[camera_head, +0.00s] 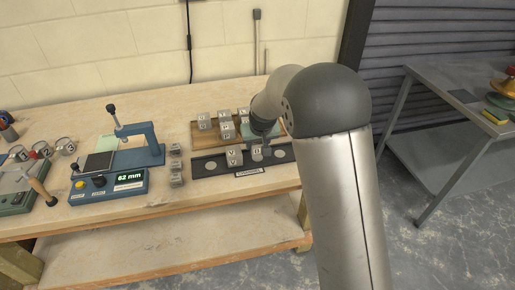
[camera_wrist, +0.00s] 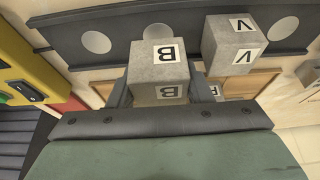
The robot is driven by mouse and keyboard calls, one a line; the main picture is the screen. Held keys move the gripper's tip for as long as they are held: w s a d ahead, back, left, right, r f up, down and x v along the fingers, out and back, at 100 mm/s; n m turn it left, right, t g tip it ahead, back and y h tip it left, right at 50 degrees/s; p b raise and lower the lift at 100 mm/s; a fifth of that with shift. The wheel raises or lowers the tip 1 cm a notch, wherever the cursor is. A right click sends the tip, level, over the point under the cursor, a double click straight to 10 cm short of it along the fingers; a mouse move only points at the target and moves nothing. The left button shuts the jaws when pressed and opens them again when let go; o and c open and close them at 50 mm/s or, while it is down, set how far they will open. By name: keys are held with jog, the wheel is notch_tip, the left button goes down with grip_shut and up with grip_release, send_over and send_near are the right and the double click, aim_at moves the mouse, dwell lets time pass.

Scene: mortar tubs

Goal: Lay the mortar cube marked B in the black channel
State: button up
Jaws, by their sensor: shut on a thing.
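The mortar cube marked B (camera_wrist: 160,70) is between the two fingers of my gripper (camera_wrist: 160,92), which is shut on it. In the head view cube B (camera_head: 257,153) is at the black channel (camera_head: 200,174), right of a cube marked V (camera_head: 234,155). In the wrist view the black channel (camera_wrist: 125,42) runs across the top with pale round spots, one just beyond B. Cube V (camera_wrist: 232,45) is to the right of B there, apart from it. My arm partly hides the gripper in the head view. I cannot tell whether B touches the channel.
A wooden tray (camera_head: 197,138) with several lettered cubes (camera_head: 204,120) stands behind the channel. More small grey cubes (camera_head: 176,167) stand to its left, beside a blue measuring device (camera_head: 108,187) reading 62 mm. Bare bench lies in front. Another table (camera_head: 440,135) is at right.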

aim_at(258, 149)
jog(key=shift+w+f, duration=0.15)
jog(key=shift+f, duration=1.45)
jog(key=shift+f, duration=0.1)
jog(key=shift+f, duration=0.15)
jog(key=o, duration=1.2)
jog(key=shift+c, duration=0.2)
